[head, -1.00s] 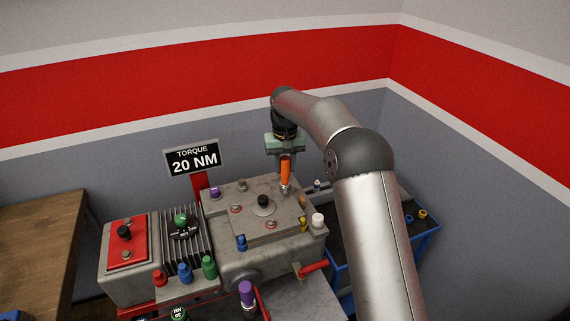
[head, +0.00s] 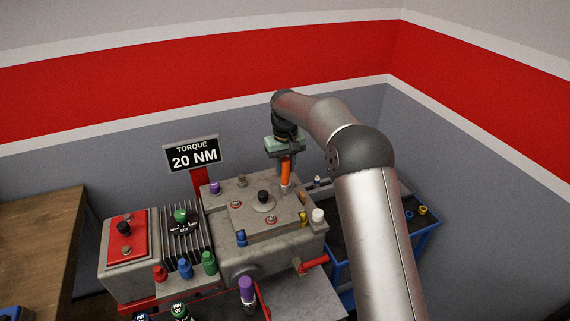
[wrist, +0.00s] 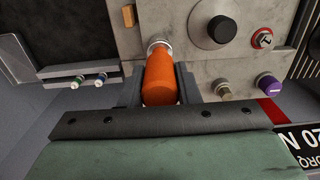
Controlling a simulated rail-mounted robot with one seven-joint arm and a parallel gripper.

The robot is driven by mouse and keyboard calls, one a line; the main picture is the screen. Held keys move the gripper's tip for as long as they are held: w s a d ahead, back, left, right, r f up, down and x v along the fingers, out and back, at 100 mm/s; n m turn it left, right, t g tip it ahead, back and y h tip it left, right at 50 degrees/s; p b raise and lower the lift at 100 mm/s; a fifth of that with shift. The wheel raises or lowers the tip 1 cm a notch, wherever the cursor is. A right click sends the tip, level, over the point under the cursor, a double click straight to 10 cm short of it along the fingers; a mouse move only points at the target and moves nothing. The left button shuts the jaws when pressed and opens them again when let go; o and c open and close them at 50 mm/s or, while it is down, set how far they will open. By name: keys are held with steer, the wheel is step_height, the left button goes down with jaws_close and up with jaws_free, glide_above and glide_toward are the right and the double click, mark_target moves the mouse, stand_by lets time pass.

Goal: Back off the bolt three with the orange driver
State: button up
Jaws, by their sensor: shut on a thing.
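My gripper (head: 285,158) is shut on the orange driver (head: 286,172) and holds it about upright at the far right corner of the grey housing (head: 228,238). In the wrist view, both fingers flank the orange handle (wrist: 160,80). The driver's silver socket (wrist: 158,46) points at the housing top and hides what is under it. I cannot tell whether it is seated on a bolt. Two red-ringed bolts (head: 271,220) (head: 235,205) and a plain bolt (head: 242,181) show on the housing.
The torque sign (head: 194,154) reads 20 NM. A blue-framed cart (head: 428,237) is at right, a wooden table (head: 35,240) at left.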

steer(key=shift+n+p, duration=0.35)
steer(key=shift+n, duration=0.75)
steer(key=shift+n+p, duration=0.3)
steer(key=shift+n, duration=0.9)
steer(key=shift+n, duration=1.1)
steer(key=shift+r, duration=0.1)
